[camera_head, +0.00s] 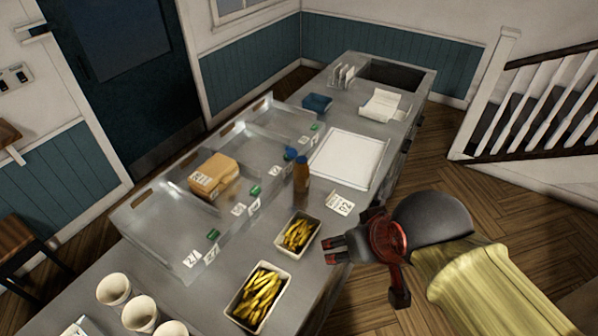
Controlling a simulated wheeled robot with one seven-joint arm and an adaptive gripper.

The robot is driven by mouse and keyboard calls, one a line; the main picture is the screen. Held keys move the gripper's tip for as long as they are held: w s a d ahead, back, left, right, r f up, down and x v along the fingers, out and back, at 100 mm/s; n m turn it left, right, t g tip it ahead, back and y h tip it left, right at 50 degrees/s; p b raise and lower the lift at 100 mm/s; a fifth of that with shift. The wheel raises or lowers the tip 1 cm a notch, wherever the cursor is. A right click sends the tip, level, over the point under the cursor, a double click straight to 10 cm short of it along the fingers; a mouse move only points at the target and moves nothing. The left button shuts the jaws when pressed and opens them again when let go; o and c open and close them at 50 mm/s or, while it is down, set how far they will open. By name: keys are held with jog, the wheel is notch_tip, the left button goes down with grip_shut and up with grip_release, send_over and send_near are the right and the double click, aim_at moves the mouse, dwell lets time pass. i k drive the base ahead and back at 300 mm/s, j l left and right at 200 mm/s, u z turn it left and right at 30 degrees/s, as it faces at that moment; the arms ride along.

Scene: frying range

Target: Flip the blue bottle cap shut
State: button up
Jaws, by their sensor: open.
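A brown bottle (301,180) stands upright on the grey counter, near the middle of the view. A blue cap (301,158) shows at its top. Another small blue thing (290,153) shows just to the left of it; I cannot tell whether it is part of this bottle's cap. The hinge is too small to make out. My gripper (332,249) is open and empty at the counter's right edge, below and to the right of the bottle and well apart from it.
Two trays of fries (236,306) (283,250) sit near my gripper. A white tray (369,163) lies behind the bottle. A cardboard box (214,175) sits left. White cups (114,289) stand at lower left. A number card (340,203) lies right of the bottle.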

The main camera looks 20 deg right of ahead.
aim_at(292, 153)
jog(key=i+l+u, duration=0.15)
jog(key=u, duration=0.2)
jog(key=l+u, duration=0.35)
jog(key=i, duration=0.05)
